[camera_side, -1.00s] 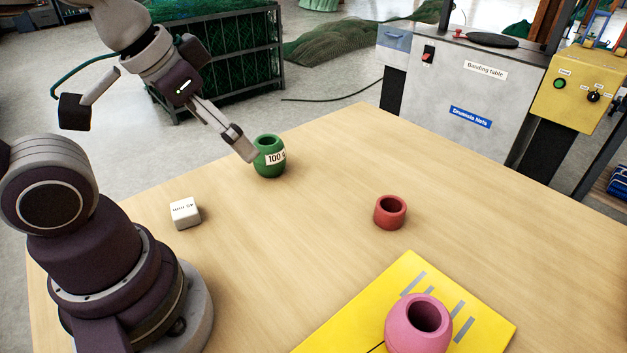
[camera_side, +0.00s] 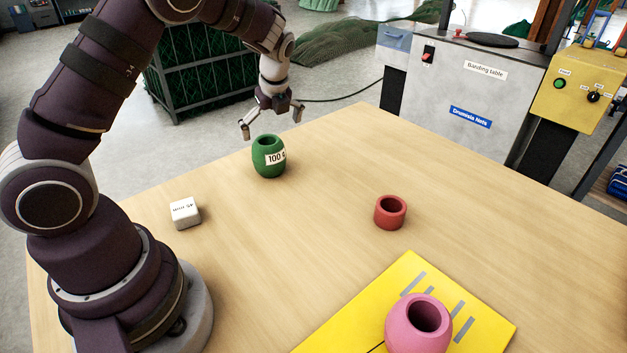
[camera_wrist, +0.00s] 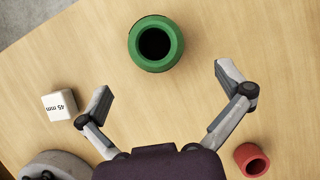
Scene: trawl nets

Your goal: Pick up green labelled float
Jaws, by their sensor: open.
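The green float (camera_side: 268,158) is barrel-shaped with a dark hole in its top and a white label reading "100". It stands upright on the wooden table near the far edge. My gripper (camera_side: 272,130) is open and empty above the float, pointing down. In the wrist view the green float (camera_wrist: 156,43) shows from above, ahead of my open fingers (camera_wrist: 163,82) and roughly centred between them sideways. The fingers do not appear to touch it.
A white block (camera_side: 185,212) marked "45 mm" lies left of the float. A red ring (camera_side: 390,211) stands to the right. A pink float (camera_side: 418,325) sits on a yellow board (camera_side: 335,335) at the front. The table (camera_side: 290,245) between them is clear.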

